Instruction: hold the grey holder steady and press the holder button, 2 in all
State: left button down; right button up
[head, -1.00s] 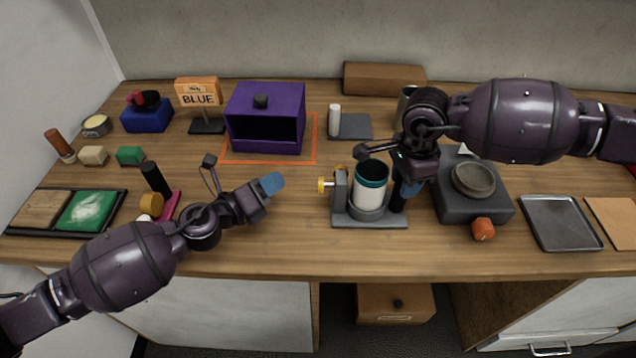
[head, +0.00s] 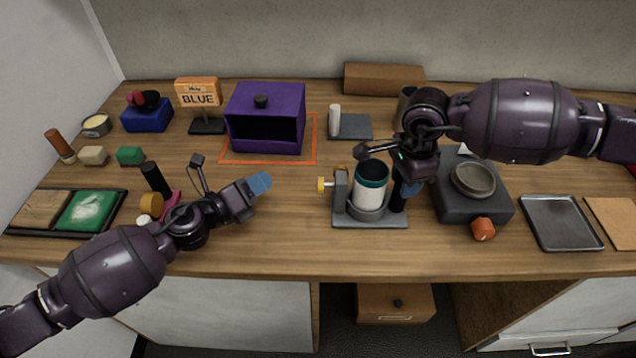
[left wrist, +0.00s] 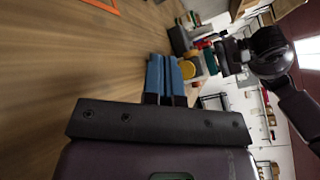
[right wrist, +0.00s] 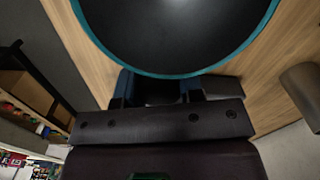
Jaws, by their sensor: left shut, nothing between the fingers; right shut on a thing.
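The grey holder (head: 345,218) stands on the table at centre right. A white cup with a teal rim (head: 369,185) sits upright in it. The yellow holder button (head: 323,184) sticks out from its left side. My right gripper (head: 407,189) is at the holder's right side, shut on its dark upright post (head: 398,200); in the right wrist view the right fingers (right wrist: 160,90) are close by the teal rim, and the grip itself is mostly hidden. My left gripper (head: 260,184) is shut and empty, left of the button with a gap between; its blue fingers (left wrist: 164,78) are together.
A dark grey block with a round dish (head: 472,180) and an orange knob (head: 483,229) stands right of the holder. A purple box (head: 265,118) is behind my left gripper. Table between left gripper and button is clear.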

pick_arm(q)
jog(key=shift+s+d, duration=0.2)
jog(key=shift+d, duration=1.7)
jog(key=shift+s+d, duration=0.15)
jog(key=shift+d, duration=1.75)
jog(key=shift+d, duration=0.1)
jog(key=shift+d, duration=0.3)
jog(key=shift+s+d, duration=0.15)
jog(key=shift+d, duration=0.85)
dwell(0.5)
jog(key=shift+a, duration=1.4)
jog(key=shift+w+a, duration=0.2)
jog(key=shift+a, duration=1.1)
jog(key=shift+w+a, duration=0.15)
jog(key=shift+a, duration=1.1)
